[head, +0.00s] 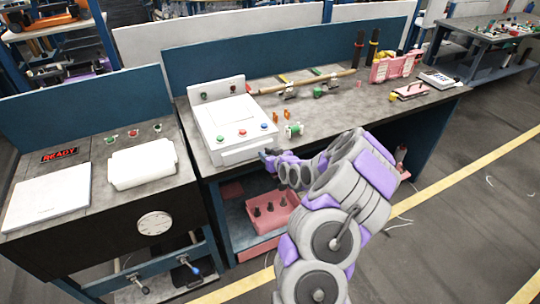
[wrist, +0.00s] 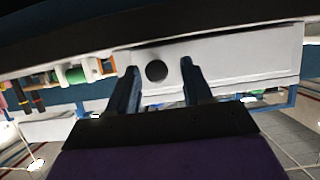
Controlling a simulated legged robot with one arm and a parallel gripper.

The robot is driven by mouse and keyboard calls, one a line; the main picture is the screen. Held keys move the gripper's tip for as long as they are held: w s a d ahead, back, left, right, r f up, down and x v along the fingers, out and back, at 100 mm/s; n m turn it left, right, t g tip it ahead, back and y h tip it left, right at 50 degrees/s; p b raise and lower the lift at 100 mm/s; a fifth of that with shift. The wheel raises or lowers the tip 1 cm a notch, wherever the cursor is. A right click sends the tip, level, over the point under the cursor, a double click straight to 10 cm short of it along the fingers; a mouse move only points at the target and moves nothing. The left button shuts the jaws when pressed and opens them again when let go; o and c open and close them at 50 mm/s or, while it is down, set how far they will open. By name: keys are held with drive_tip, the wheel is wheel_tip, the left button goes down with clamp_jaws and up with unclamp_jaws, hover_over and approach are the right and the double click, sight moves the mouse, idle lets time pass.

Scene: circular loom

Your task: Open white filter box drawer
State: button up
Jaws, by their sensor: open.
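The white filter box (head: 228,122) stands on the grey bench, with red, green and blue buttons on its sloped top. Its pale front face (head: 245,151) shows no clear gap, so the drawer looks shut. In the wrist view the white front (wrist: 240,52) fills the upper middle and carries a dark round knob or hole (wrist: 157,71). My gripper (wrist: 160,67) is open, its two dark blue fingers on either side of this round spot. Whether they touch the front I cannot tell. In the head view my gripper (head: 268,157) is at the box's lower right front corner.
A green spool-like part (head: 294,130) and small orange parts (head: 282,116) lie right of the box. A wooden rod (head: 300,83) lies behind. A pink bin (head: 272,211) sits on the shelf below. The left bench (head: 90,165) has white covers. Floor is clear at right.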

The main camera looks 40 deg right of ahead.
drive_tip(key=shift+w+d+f, duration=0.1)
drive_tip(key=shift+d, duration=0.15)
drive_tip(key=shift+d, duration=0.1)
drive_tip(key=shift+c, duration=0.8)
clamp_jaws()
